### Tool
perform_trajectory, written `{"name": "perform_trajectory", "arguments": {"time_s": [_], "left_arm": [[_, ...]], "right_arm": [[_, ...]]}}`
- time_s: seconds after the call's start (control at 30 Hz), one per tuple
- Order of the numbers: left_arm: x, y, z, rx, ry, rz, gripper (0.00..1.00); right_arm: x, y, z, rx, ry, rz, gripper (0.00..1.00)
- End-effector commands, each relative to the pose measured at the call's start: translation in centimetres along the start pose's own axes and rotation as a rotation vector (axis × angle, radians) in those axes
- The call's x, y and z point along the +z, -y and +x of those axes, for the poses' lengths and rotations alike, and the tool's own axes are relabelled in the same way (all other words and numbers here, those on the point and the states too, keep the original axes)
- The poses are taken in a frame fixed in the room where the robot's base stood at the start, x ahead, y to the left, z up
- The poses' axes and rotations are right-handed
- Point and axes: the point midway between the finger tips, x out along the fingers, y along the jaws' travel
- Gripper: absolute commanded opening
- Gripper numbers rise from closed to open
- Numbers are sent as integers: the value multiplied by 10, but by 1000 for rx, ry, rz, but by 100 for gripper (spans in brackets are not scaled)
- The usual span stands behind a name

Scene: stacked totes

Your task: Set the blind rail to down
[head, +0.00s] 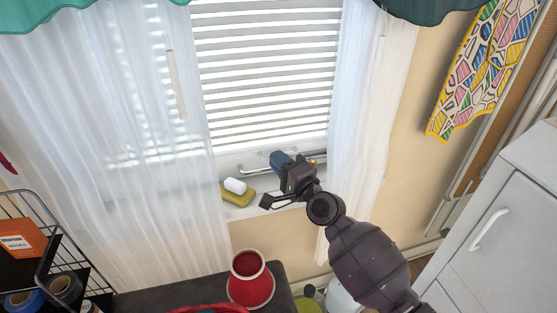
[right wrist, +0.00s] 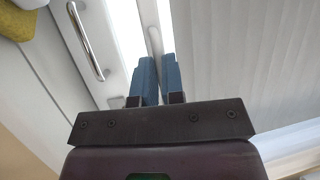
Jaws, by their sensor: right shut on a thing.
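The blind (head: 265,75) hangs low over the window, and it shows as a pale sheet in the right wrist view (right wrist: 240,60). Its bottom rail (right wrist: 153,40) is a pale bar between my blue fingertips in that view. My right gripper (head: 283,160) reaches up to the blind's lower edge from the lower right and is shut on the rail; its fingers also show in the wrist view (right wrist: 158,78). A narrow bright strip of glass shows just below the rail. The gripper hides part of the rail. My left gripper is not in view.
A chrome handle (head: 250,169) is on the frame below the blind. A yellow sponge (head: 238,195) with a white block (head: 235,185) sits on the sill. Sheer curtains (head: 370,110) hang at both sides. A red pot (head: 250,280) stands below.

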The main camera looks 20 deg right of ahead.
Motion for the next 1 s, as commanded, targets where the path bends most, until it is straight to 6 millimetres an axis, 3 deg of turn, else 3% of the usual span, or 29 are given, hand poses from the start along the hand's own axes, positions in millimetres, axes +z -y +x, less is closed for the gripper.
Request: {"name": "perform_trajectory", "arguments": {"time_s": [0.07, 0.1, 0.27, 0.67, 1.0], "left_arm": [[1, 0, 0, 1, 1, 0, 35], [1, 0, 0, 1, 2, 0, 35], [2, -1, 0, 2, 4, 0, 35], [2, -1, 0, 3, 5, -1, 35], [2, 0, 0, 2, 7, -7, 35]], "right_arm": [[0, 1, 0, -1, 0, 0, 0], [0, 1, 0, -1, 0, 0, 10], [0, 1, 0, -1, 0, 0, 35], [0, 0, -6, 0, -1, -1, 35], [0, 0, -59, 2, 1, -2, 35]]}}
